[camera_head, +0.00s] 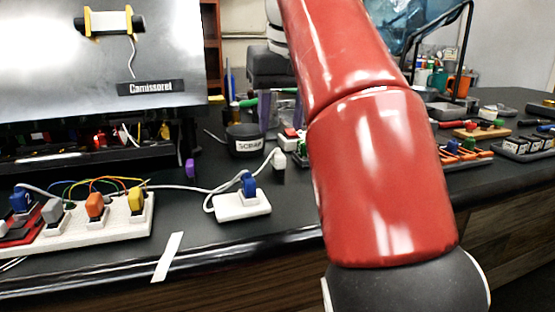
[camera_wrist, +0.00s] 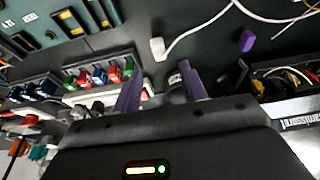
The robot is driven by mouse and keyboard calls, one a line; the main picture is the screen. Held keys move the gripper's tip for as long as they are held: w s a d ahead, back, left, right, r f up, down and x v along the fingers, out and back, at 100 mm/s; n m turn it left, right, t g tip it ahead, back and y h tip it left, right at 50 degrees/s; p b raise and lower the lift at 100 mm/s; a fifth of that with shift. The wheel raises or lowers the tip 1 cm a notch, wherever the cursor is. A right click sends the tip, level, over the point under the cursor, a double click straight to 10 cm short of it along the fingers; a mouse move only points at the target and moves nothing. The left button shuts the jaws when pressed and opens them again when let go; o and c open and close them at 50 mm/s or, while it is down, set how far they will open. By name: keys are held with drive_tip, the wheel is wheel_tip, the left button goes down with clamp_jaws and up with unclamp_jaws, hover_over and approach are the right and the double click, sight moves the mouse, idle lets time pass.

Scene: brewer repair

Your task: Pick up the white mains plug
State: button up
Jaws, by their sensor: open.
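The white mains plug (camera_head: 279,165) stands on the dark bench in the head view, with a white cable running left from it. In the wrist view the plug (camera_wrist: 157,48) lies beyond my fingertips, a little left of the middle, with its cable curving up and right. My gripper (camera_head: 282,120) points down behind the plug, its purple fingers apart. In the wrist view the gripper (camera_wrist: 160,82) is open, and the plug is outside the fingers. My red arm covers part of the bench to the right of the plug.
A white socket block (camera_head: 242,207) with a blue plug stands in front and left. A black SCRAP pot (camera_head: 245,141) is behind. A purple piece (camera_head: 190,168) stands left. A white power strip (camera_head: 110,225) holds coloured plugs. Trays of parts (camera_head: 470,155) lie at right.

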sight(278, 154)
drive_tip(key=shift+b+x, duration=0.35)
drive_tip(key=shift+x, duration=3.05)
drive_tip(key=shift+s, duration=0.15)
drive_tip(key=shift+c, duration=0.4)
clamp_jaws()
